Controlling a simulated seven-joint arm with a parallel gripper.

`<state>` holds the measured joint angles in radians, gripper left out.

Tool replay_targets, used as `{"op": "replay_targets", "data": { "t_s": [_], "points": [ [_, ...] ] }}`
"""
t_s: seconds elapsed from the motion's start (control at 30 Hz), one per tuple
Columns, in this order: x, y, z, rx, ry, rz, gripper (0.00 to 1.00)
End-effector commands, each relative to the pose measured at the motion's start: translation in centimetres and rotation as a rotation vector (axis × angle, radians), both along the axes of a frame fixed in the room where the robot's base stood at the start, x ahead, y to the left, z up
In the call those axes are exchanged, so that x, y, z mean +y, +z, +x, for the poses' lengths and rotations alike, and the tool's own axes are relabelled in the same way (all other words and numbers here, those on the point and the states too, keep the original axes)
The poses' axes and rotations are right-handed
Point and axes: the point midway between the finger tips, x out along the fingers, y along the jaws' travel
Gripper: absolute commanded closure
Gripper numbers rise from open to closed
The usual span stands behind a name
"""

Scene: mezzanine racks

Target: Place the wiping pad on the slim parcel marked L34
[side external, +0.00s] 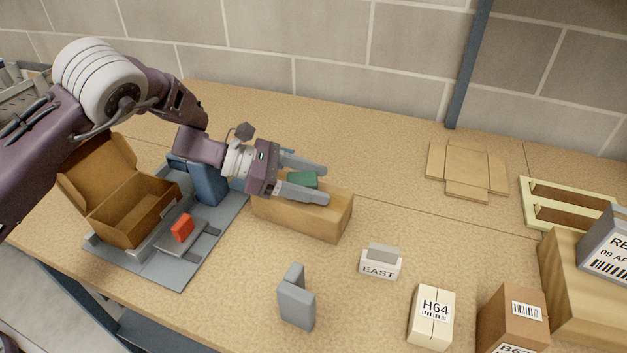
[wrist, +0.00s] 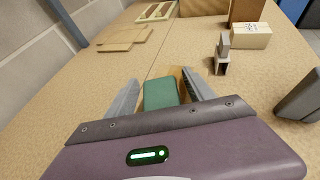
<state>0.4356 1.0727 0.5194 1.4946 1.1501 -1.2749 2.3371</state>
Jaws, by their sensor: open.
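The green pad (side external: 303,179), which I take for the wiping pad, appears to lie on top of a long tan block (side external: 310,217). My gripper (side external: 325,183) is open, with one finger on each side of the pad. In the wrist view the pad (wrist: 161,94) sits between the fingers, with a gap showing on its right; contact on the left is unclear. The mark L34 is not readable on any parcel. A pale parcel (side external: 431,318) reads H64, and a brown parcel (side external: 515,312) at the front edge has a partly cut-off mark.
A small EAST block (side external: 379,267) and a grey angled piece (side external: 297,297) stand in front. An open carton (side external: 130,215) and a red item (side external: 182,228) are at left. A flat carton (side external: 467,170), a pale rack (side external: 570,207) and a large box (side external: 590,285) are at right.

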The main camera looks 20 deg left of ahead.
Motion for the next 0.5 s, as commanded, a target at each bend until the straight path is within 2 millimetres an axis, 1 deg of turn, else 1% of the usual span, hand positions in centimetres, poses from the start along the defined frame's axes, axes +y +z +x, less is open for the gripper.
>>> {"op": "replay_targets", "data": {
  "t_s": [0.07,0.13,0.3,0.4,0.5],
  "points": [
    [0.3,0.4,-0.1,-0.001,0.002,0.0,0.38],
    [1.5,1.0,-0.5,0.0,0.004,-0.001,0.38],
    [5.6,2.8,-2.1,0.0,0.006,-0.002,0.38],
    [7.7,3.8,-3.0,-0.002,0.005,-0.001,0.38],
    [9.2,4.4,-3.7,-0.001,0.003,-0.001,0.38]
  ]
}}
